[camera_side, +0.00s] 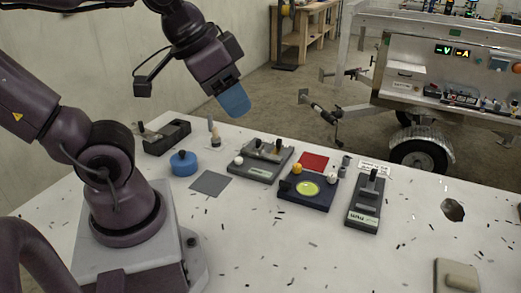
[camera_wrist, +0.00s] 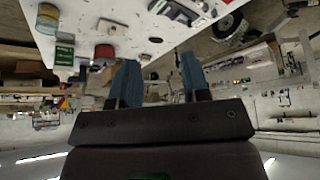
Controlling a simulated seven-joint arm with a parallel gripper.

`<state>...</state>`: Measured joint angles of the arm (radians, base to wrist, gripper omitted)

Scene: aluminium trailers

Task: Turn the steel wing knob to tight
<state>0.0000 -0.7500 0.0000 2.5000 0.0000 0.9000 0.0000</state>
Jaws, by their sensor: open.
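My gripper (camera_side: 234,103) is in the air above the back of the white table, its blue fingers slanting down to the right. In the wrist view my gripper (camera_wrist: 158,80) has its two blue fingers apart with nothing between them. I cannot single out the steel wing knob for sure; small upright parts stand on several fixtures. These include a grey fixture (camera_side: 246,172) with a white ball, a grey fixture (camera_side: 361,216) with a dark upright lever, and a round blue base (camera_side: 183,168) with a small dark top. My gripper touches none of them.
A navy box (camera_side: 318,204) carries an orange ball and a yellow-green disc. A black fixture (camera_side: 167,138), a grey square (camera_side: 210,183) and a red square (camera_side: 314,162) are nearby. A beige block (camera_side: 457,276) lies front right. A dark hole (camera_side: 453,210) and scattered dark flecks mark the table (camera_side: 330,265).

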